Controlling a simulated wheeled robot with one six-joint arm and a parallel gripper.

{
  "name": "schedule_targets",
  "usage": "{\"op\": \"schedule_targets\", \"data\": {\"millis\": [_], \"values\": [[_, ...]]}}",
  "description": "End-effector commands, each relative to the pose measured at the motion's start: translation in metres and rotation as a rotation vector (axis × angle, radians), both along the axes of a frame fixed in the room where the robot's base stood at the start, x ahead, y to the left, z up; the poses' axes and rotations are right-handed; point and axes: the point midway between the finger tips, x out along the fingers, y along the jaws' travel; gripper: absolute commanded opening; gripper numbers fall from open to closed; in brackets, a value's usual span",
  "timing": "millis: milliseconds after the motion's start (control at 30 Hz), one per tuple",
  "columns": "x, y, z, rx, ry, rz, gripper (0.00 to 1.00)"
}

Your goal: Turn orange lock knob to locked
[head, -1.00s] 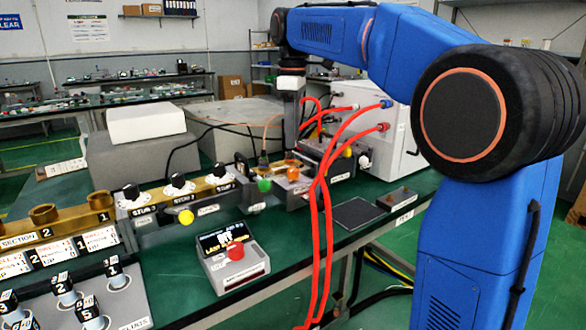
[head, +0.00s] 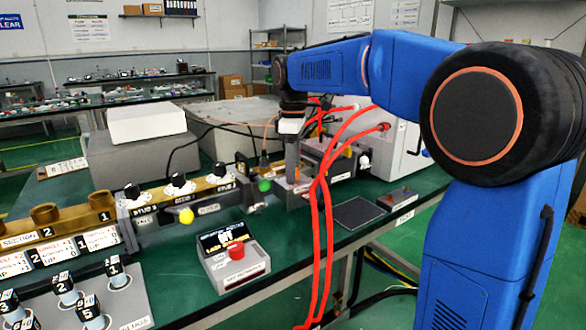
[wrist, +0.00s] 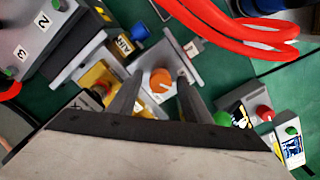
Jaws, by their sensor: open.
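The orange lock knob (wrist: 160,80) is round with a small pale mark and sits on a grey plate in the wrist view. My gripper (wrist: 158,84) is open, with one dark finger on each side of the knob. I cannot tell whether either finger touches it. In the head view my gripper (head: 292,168) is down at the bench fixture and hides the orange knob. The locked and unlocked markings cannot be read.
Red hoses (head: 320,210) hang in front of the fixture and loop close by in the wrist view (wrist: 225,25). A green knob (head: 264,185) is left of my gripper. A box with a red button (head: 236,251) stands nearer. A dark pad (head: 358,213) lies at right.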

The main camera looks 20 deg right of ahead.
Motion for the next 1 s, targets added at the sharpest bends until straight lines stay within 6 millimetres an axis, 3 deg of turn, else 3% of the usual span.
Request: {"op": "schedule_targets", "data": {"millis": [33, 200, 633, 1000], "values": [[0.0, 0.0, 0.0001, 0.0, 0.0, 0.0, 0.44], [0.0, 0.0, 0.0002, 0.0, 0.0, 0.0, 0.04], [0.0, -0.0001, 0.0004, 0.0, 0.0, -0.067, 0.03], [0.0005, -0.0005, 0.0006, 0.0, 0.0, -0.354, 0.03]]}}
